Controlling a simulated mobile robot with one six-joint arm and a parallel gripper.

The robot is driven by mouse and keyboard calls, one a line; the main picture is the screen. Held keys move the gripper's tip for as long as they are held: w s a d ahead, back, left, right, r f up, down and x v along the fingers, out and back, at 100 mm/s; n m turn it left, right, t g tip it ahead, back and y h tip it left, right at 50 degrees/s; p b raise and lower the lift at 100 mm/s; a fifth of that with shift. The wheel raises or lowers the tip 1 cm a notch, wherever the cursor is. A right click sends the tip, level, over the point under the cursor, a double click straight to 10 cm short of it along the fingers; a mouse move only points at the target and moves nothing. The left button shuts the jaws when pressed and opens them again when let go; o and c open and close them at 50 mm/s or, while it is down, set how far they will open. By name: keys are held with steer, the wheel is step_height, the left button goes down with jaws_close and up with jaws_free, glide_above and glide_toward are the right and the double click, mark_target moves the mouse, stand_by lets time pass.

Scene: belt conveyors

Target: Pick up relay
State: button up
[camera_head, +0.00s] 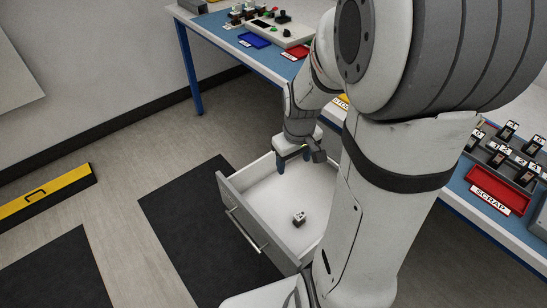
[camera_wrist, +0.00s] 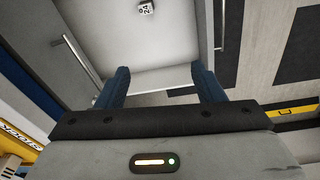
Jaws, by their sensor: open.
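The relay (camera_head: 299,218), a small light block with dark markings, lies in an open white drawer (camera_head: 262,187). In the wrist view the relay (camera_wrist: 147,8) shows at the top edge with a dark "24" on its face. My gripper (camera_head: 293,165) is over the far part of the drawer, apart from the relay. In the wrist view my gripper (camera_wrist: 161,76) has its two blue fingers spread with nothing between them. My arm hides the drawer's right side in the head view.
A blue-topped bench (camera_head: 215,24) runs behind, with a control box (camera_head: 278,30) and a blue tray (camera_head: 254,40). A red scrap tray (camera_head: 497,188) stands at right beside several dark labelled parts. The drawer floor around the relay is clear. A yellow bar (camera_head: 45,193) lies on the floor at left.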

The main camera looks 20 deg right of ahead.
mark_target(300, 215)
steer(key=shift+n+g, duration=0.7)
steer(key=shift+n, duration=0.1)
steer(key=d+f+b, duration=0.2)
steer(key=f+b, duration=0.3)
steer(key=f, duration=0.5)
steer(key=w+d+f+b, duration=0.1)
steer(key=f+b, duration=0.3)
steer(key=f, duration=0.7)
steer(key=w+d+f+b, duration=0.1)
steer(key=d+f+b, duration=0.2)
steer(key=f, duration=0.8)
steer(key=shift+b, duration=1.35)
steer(key=f+b, duration=0.1)
steer(key=f, duration=0.1)
steer(key=f+b, duration=0.1)
steer(key=f, duration=0.1)
steer(key=f+b, duration=0.1)
steer(key=shift+a+f, duration=0.35)
steer(key=shift+f, duration=0.05)
steer(key=shift+c, duration=0.2)
steer(key=c, duration=1)
